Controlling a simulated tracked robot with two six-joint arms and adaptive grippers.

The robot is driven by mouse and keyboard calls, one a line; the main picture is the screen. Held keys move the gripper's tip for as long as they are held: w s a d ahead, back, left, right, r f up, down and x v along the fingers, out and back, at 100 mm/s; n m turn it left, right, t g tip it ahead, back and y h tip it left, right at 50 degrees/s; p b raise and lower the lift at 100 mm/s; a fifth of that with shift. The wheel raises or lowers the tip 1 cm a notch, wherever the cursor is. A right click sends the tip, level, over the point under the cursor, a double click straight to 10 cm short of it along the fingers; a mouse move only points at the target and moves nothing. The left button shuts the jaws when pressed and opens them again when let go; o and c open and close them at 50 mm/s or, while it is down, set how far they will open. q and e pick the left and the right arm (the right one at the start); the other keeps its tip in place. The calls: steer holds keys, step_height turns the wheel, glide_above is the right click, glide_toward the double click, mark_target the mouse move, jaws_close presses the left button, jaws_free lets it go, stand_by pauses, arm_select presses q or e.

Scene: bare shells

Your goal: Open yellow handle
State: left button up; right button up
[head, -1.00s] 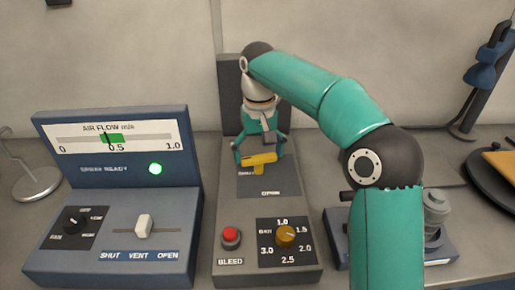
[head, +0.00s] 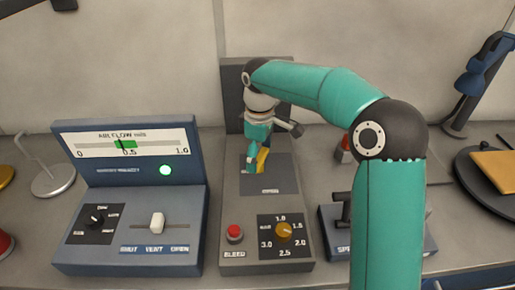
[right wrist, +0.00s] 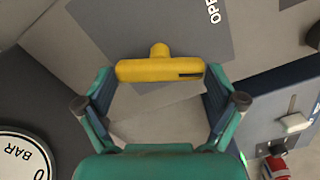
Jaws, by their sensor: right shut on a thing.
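The yellow handle (head: 262,160) is a short T-shaped bar on the dark plate of the grey middle panel. In the head view it now lies nearly lengthwise, pointing toward and away from me, partly hidden by my gripper. My right gripper (head: 260,157) comes down on it from above. In the right wrist view, the handle (right wrist: 160,70) lies between the two fingers of the right gripper (right wrist: 160,73), with a fingertip at each end of the bar. The right gripper is shut on it. The word OPEN shows on the plate beside it. My left gripper is not in view.
On the same panel, nearer me, are a red BLEED button (head: 235,232) and an amber dial (head: 283,230). A blue air-flow console (head: 130,240) with a white slider (head: 157,222) stands to the left.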

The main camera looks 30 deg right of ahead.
mark_target(260, 156)
steer(key=n+p, duration=0.2)
steer(key=n, duration=0.3)
steer(key=shift+r, duration=0.15)
steer(key=shift+w+d, duration=0.1)
stand_by(0.4)
steer(key=o, duration=0.8)
step_height(260, 156, up, 12)
steer(key=shift+f, duration=0.15)
stand_by(0.4)
